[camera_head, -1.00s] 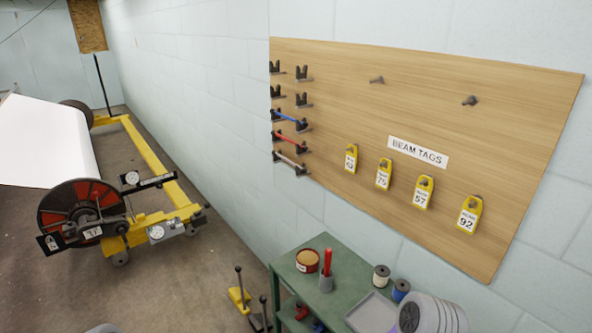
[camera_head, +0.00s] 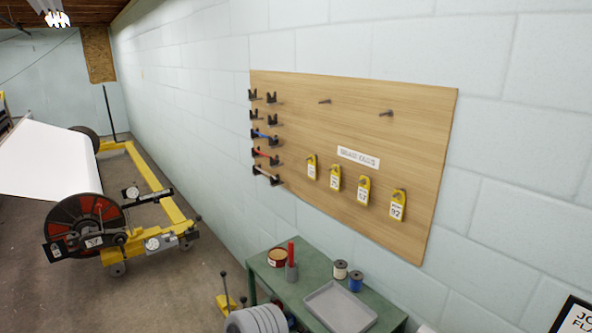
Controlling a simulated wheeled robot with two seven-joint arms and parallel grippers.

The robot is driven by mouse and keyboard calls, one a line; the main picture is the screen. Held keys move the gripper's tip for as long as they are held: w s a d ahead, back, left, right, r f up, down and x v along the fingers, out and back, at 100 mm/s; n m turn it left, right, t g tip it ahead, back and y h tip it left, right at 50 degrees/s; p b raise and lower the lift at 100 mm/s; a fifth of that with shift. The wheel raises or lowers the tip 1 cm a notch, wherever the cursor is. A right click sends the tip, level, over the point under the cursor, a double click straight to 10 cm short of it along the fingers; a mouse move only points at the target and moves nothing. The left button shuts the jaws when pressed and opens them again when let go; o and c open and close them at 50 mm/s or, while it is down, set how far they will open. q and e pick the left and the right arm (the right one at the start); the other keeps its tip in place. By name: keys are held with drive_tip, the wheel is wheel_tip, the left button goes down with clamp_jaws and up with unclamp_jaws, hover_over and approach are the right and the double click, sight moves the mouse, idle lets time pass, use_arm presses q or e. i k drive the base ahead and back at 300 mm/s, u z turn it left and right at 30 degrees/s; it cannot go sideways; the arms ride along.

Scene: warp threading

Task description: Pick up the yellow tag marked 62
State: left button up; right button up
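Several yellow tags hang in a row on pegs along the lower part of a wooden board (camera_head: 290,110) on the wall. The leftmost tag (camera_head: 311,167) has a white label whose number is too small to read for sure. To its right hang a second tag (camera_head: 335,177), a third tag (camera_head: 363,190) and a rightmost tag (camera_head: 397,205) that seems to read 92. I cannot tell for certain which tag is marked 62. Neither of my grippers shows in the view.
A green table (camera_head: 312,270) below the board holds a grey tray (camera_head: 340,308), spools (camera_head: 355,281), a round tin (camera_head: 277,257) and a cup with a red stick (camera_head: 291,268). A yellow-framed beam stand (camera_head: 160,190) is at left. Two upper pegs (camera_head: 386,113) are empty.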

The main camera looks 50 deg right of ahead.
sight(312, 166)
drive_tip(key=z, duration=0.05)
drive_tip(key=i, duration=1.7)
drive_tip(key=z, duration=0.6)
drive_tip(key=i, duration=1.75)
drive_tip(key=z, duration=1.9)
drive_tip(key=i, duration=0.9)
drive_tip(key=z, duration=0.75)
